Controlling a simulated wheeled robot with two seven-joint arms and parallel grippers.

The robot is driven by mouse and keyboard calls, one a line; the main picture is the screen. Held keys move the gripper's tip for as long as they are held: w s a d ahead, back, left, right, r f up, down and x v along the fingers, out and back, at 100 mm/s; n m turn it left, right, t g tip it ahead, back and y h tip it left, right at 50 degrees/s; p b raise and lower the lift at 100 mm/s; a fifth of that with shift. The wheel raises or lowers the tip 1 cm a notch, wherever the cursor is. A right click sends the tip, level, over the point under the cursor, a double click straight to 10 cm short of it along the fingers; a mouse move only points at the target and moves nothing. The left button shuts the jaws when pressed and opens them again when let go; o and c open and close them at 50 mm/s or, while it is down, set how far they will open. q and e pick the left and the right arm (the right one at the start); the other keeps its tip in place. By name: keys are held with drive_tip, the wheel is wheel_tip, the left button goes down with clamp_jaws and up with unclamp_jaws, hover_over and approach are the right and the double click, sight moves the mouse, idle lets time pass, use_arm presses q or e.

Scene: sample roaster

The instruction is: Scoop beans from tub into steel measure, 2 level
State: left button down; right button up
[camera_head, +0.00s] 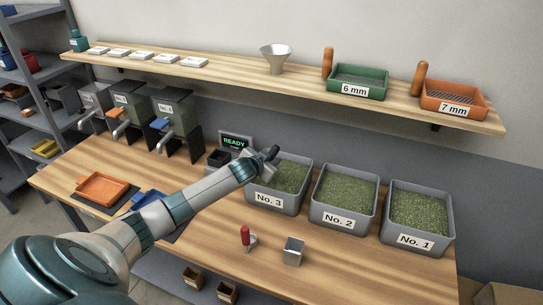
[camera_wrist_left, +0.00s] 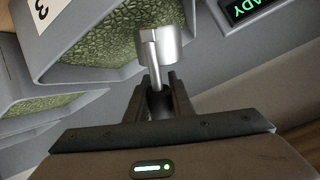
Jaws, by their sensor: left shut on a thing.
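My left gripper (camera_head: 268,158) is above the back left edge of the No. 3 tub (camera_head: 268,199). It is shut on a small silvery metal scoop, a round cup on a thin handle, clear in the left wrist view (camera_wrist_left: 172,45). The scoop's inside is hidden. Green beans (camera_head: 290,175) fill much of the No. 3 tub; the No. 2 tub (camera_head: 340,219) and No. 1 tub (camera_head: 413,240) also hold beans. A square steel measure (camera_head: 293,251) stands on the bench in front of the tubs. My right gripper is out of view.
A red-handled tool (camera_head: 246,236) stands left of the measure. A display reading READY (camera_head: 235,143) is behind my gripper. An orange tray (camera_head: 102,187) and a blue tray (camera_head: 150,198) lie at left. The shelf (camera_head: 300,83) hangs above. Bench right of the measure is clear.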

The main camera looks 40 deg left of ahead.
use_arm(q)
drive_tip(key=shift+w+d+f+b, duration=0.55)
drive_tip(key=shift+w+f+b, duration=0.35)
drive_tip(key=shift+f+b, duration=2.3)
drive_tip(key=r+t+b, duration=0.1)
drive_tip(key=b, duration=0.1)
drive_tip(key=r+n+t+b, duration=0.1)
drive_tip(key=b, duration=0.1)
drive_tip(key=w+r+n+t+b, duration=0.1)
drive_tip(key=b, duration=0.1)
drive_tip(key=shift+d+r+t+h, duration=0.3)
drive_tip(key=shift+h, duration=0.1)
wheel_tip(320, 180, up, 9)
drive_tip(key=p, duration=0.7)
drive_tip(key=shift+f, duration=0.2)
